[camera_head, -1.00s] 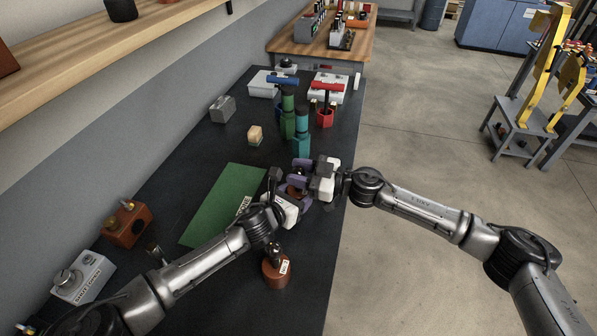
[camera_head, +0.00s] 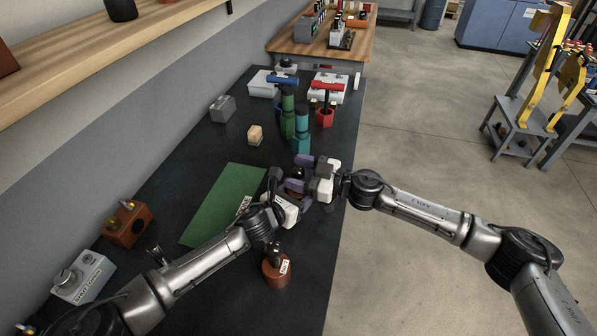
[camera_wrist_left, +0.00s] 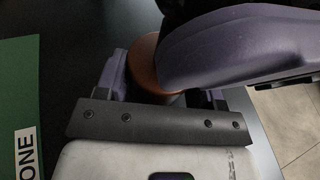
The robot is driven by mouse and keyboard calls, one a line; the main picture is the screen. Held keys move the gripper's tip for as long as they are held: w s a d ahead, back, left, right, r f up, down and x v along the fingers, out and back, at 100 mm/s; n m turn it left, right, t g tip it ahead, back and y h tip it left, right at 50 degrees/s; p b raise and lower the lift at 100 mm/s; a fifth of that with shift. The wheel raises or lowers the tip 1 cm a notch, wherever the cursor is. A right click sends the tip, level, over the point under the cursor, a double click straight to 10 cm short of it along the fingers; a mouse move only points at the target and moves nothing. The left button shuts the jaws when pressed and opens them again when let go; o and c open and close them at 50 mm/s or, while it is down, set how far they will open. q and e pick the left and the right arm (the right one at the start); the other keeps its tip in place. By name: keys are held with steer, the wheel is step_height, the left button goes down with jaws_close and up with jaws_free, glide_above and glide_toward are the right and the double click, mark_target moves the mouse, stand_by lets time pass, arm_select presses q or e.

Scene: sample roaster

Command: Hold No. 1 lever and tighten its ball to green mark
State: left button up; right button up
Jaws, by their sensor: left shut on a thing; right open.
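My left gripper (camera_head: 287,199) is shut on a brown-orange round part (camera_wrist_left: 145,63), which I take to be part of a lever. It shows between the purple fingers in the left wrist view, and its top is hidden. My right gripper (camera_head: 304,177) is open close above and right of the left one. Its purple finger (camera_wrist_left: 225,45) covers much of the held part in the left wrist view. I cannot make out the ball's thread, a green mark or a number. Another brown base with a dark lever (camera_head: 275,268) and a small white label stands apart, nearer me.
A green mat (camera_head: 222,205) lies left of the grippers on the dark bench. Boxes line the left side (camera_head: 127,224).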

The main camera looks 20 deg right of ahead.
steer(key=v, duration=1.2)
stand_by(1.1)
arm_select(q)
steer(key=o, duration=1.2)
steer(key=shift+c, duration=0.2)
steer(key=shift+a, duration=0.1)
